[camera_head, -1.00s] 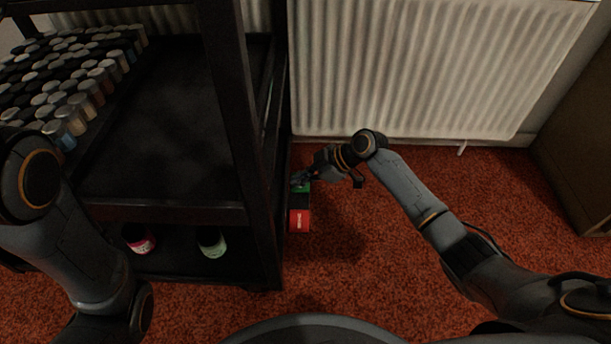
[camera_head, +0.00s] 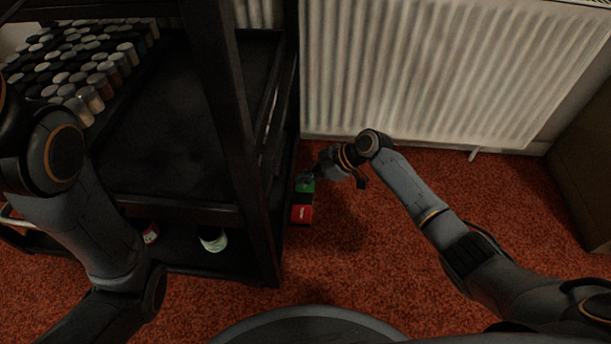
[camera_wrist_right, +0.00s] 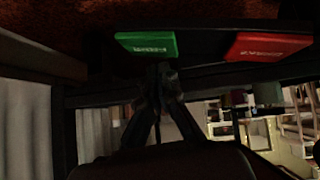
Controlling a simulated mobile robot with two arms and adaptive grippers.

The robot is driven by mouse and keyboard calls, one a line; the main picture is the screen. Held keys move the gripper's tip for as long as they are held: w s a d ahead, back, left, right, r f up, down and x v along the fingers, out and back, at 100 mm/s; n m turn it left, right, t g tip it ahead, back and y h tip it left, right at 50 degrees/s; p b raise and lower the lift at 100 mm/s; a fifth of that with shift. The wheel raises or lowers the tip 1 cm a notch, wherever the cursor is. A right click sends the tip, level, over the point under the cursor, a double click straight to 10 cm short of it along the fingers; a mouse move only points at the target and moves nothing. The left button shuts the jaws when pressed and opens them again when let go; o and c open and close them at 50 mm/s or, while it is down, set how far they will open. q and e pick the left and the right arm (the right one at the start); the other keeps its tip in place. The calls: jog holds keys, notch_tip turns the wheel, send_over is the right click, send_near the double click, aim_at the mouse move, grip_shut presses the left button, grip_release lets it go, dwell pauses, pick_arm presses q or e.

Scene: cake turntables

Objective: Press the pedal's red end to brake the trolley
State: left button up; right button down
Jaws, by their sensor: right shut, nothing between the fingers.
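The pedal sits low at the right side of the black trolley (camera_head: 165,212), with a green end (camera_head: 305,187) farther from me and a red end (camera_head: 302,214) nearer. Both carry white lettering in the right wrist view, the green end (camera_wrist_right: 148,44) on the left and the red end (camera_wrist_right: 268,46) on the right. My right gripper (camera_head: 308,178) is shut and empty, at the green end. In the right wrist view its fingertips (camera_wrist_right: 160,72) are just below the green end; I cannot tell if they touch. My left gripper is out of view; only its arm shows.
A white radiator (camera_head: 440,75) stands on the wall behind. Many small capped jars (camera_head: 75,65) stand on the trolley's upper level, two jars on its lower shelf. A brown cabinet (camera_head: 585,150) is at the right. The red carpet (camera_head: 430,250) right of the trolley is open.

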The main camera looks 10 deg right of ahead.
jog(key=shift+r+p, duration=0.5)
jog(key=shift+r, duration=0.25)
jog(key=shift+d, duration=0.1)
jog(key=v, duration=1.1)
jog(key=shift+d+r, duration=0.25)
jog(key=shift+r, duration=0.1)
jog(key=shift+s, duration=0.15)
